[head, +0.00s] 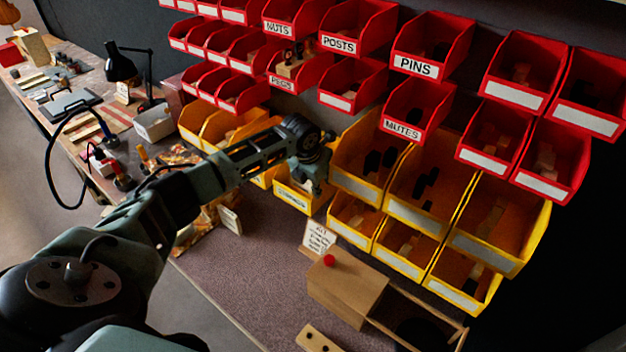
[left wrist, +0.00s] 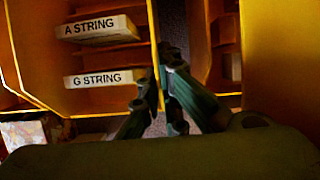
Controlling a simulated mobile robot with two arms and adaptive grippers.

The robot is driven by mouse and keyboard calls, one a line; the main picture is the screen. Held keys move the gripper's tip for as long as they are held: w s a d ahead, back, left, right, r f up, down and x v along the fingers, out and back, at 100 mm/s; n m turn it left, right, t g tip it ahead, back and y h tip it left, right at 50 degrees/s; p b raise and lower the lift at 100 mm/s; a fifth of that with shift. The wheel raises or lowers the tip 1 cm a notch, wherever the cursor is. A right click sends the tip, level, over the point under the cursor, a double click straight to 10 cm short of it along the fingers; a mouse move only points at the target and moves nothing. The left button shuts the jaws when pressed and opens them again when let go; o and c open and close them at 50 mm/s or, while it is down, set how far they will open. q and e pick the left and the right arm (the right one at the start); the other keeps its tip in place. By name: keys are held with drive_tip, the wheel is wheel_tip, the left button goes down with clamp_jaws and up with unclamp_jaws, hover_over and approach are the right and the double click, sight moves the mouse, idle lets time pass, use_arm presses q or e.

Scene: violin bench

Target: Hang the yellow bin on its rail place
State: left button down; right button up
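A yellow bin (head: 297,198) with a white label, which seems to read "STRINGS", is at the left end of the lower yellow row. My left gripper (head: 314,180) is over its right side and hides part of it. In the left wrist view, a yellow bin (left wrist: 90,98) holds packets marked "A STRING" (left wrist: 100,28) and "G STRING" (left wrist: 105,79). The left gripper's fingers (left wrist: 160,85) are by that bin's right wall, seemingly on either side of its edge. Whether they pinch it is unclear. My right gripper is not in view.
More yellow bins (head: 408,245) stand close on the right, with red bins (head: 430,105) above. A wooden box with a red knob (head: 345,290) and a small sign (head: 319,237) stand in front. The bench mat (head: 255,265) is clear left of the box. A black lamp (head: 121,66) stands further left.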

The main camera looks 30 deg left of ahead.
use_arm(q)
drive_tip(key=shift+w+b, duration=0.4)
drive_tip(key=shift+w, duration=0.25)
idle(0.3)
drive_tip(key=shift+s+d+f+b, duration=0.15)
drive_tip(key=shift+f+b, duration=0.4)
drive_tip(key=shift+f, duration=0.4)
idle(0.8)
drive_tip(key=c, duration=1.9)
unclamp_jaws()
drive_tip(key=shift+o, duration=0.2)
drive_tip(key=v, duration=1.2)
